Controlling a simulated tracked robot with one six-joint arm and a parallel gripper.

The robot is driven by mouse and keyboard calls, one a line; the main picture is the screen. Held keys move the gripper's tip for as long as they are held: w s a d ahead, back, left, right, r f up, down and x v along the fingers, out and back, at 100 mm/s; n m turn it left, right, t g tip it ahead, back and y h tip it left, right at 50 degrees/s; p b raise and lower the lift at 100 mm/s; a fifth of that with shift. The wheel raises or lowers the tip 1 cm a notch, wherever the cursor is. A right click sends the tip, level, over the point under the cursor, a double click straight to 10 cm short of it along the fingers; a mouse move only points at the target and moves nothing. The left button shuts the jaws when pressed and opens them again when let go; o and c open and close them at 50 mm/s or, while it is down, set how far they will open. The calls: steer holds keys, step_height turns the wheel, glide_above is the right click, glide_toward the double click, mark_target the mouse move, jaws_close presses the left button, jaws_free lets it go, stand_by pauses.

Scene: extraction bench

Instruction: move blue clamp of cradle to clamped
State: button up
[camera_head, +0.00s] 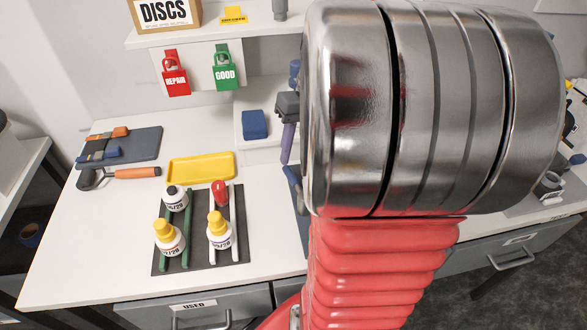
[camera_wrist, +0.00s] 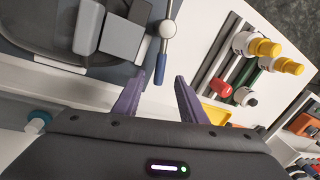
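The blue clamp shows in the wrist view as a blue handle (camera_wrist: 160,68) on a metal rod with a pale round knob. It belongs to a dark grey fixture that I take for the cradle (camera_wrist: 48,52), with grey blocks beside the rod. My gripper (camera_wrist: 157,82) is open, its two purple fingers apart. The handle's end appears between the fingertips; I see no contact and cannot tell the depth. In the head view my gripper (camera_head: 288,140) shows at the arm's left edge, above a blue part (camera_head: 293,180). My arm hides most of the cradle there.
A black rack (camera_head: 212,258) holds several bottles left of my arm. A yellow tray (camera_head: 200,168), a blue block (camera_head: 254,124) and a dark mat (camera_head: 145,145) with clamps and an orange-handled tool lie on the bench. A shelf (camera_head: 200,33) runs above. White bench shows between them.

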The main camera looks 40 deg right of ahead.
mark_target(292, 173)
steer(key=f, duration=0.3)
steer(key=a+f, duration=0.1)
steer(key=f, duration=0.2)
steer(key=shift+w+a, duration=0.1)
steer(key=shift+w, duration=0.1)
steer(key=shift+c, duration=0.4)
jaws_close()
